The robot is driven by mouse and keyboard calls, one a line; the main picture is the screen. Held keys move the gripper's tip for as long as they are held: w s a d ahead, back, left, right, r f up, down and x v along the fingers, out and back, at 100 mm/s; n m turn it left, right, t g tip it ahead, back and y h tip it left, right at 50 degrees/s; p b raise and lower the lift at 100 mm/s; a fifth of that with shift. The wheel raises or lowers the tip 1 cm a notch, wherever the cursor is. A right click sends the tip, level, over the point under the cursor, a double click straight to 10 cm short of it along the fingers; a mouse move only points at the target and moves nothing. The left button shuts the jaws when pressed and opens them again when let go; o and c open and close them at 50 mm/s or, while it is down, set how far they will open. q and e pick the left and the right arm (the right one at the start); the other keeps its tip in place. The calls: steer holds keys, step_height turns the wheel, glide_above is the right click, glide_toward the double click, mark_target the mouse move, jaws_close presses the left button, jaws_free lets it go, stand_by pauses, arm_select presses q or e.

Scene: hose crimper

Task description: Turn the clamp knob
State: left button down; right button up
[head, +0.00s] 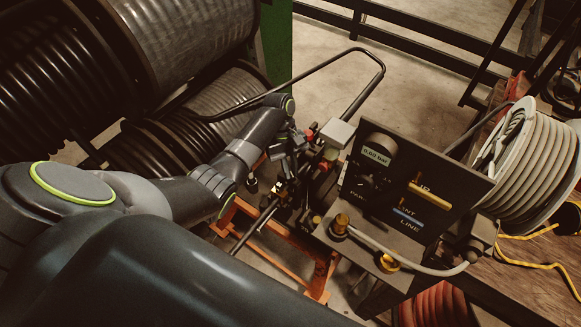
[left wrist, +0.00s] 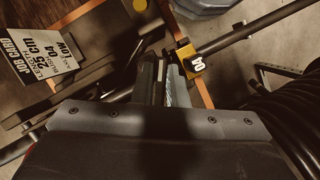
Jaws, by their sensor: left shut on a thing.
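My left arm reaches in from the left in the head view, and its gripper (head: 282,178) points down beside the crimper, among dark parts. In the left wrist view the gripper's fingers (left wrist: 164,72) are nearly together, shut on a thin dark thing that they mostly hide. I cannot tell for sure whether this is the clamp knob, and I cannot pick the knob out elsewhere. A yellow tag marked 04 (left wrist: 189,58) sits by a dark rod (left wrist: 232,35), just right of the fingertips. My right gripper is not in view.
A dark control panel (head: 455,190) with a 0.00 bar display stands right of the gripper. An orange frame (head: 318,272) is below. Large hose reels (head: 55,85) crowd the left. A job card (left wrist: 45,57) lies left of the fingers. A pale hose reel (head: 530,165) is at right.

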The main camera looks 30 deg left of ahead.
arm_select(q)
steer(key=c, duration=1.4)
jaws_free()
steer(key=shift+c, duration=0.2)
steer(key=shift+r, duration=0.1)
steer(key=v, duration=0.8)
steer(key=p+v, duration=0.5)
steer(key=v, duration=0.4)
steer(key=shift+r, duration=0.2)
steer(key=shift+d, duration=0.1)
